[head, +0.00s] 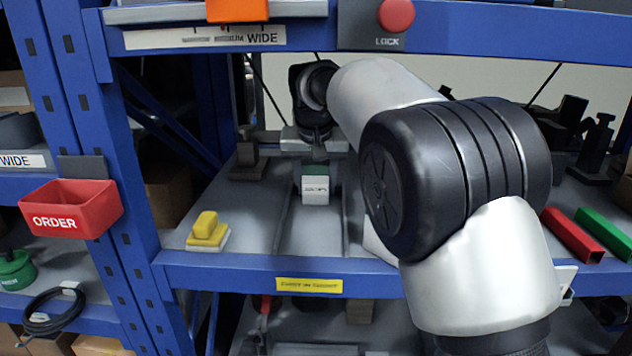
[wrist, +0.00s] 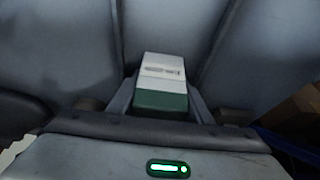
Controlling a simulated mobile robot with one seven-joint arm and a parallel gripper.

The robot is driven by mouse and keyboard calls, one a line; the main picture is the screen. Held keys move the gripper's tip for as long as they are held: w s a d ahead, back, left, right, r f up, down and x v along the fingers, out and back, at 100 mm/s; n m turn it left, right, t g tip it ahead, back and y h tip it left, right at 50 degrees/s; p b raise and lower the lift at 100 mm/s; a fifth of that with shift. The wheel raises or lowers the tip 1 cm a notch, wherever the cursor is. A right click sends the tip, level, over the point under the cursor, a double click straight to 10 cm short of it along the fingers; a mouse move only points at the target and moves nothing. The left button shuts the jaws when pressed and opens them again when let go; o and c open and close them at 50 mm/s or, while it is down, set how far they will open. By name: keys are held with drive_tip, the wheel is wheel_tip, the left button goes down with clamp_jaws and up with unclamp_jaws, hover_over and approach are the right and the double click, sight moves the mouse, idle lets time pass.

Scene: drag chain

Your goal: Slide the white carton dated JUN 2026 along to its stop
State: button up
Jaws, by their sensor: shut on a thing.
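The white carton (head: 315,190) stands in a lane on the middle shelf, with a green part at its far end. Its printed label is too small to read. In the wrist view the carton (wrist: 162,70) sits between my two grey fingers, green part nearer the camera. My gripper (head: 316,158) is at the far end of the carton and is shut on it. The fingertips are partly hidden behind the carton in the head view. I cannot clearly make out the stop.
Low rails (head: 279,220) flank the lane, and its floor is clear from the carton to the front shelf edge (head: 240,270). A yellow block (head: 207,229) sits left of the lane. Red (head: 572,235) and green (head: 604,233) bars lie at right. An upper blue beam crosses above.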

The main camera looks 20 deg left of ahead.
drive_tip(key=o, duration=1.4)
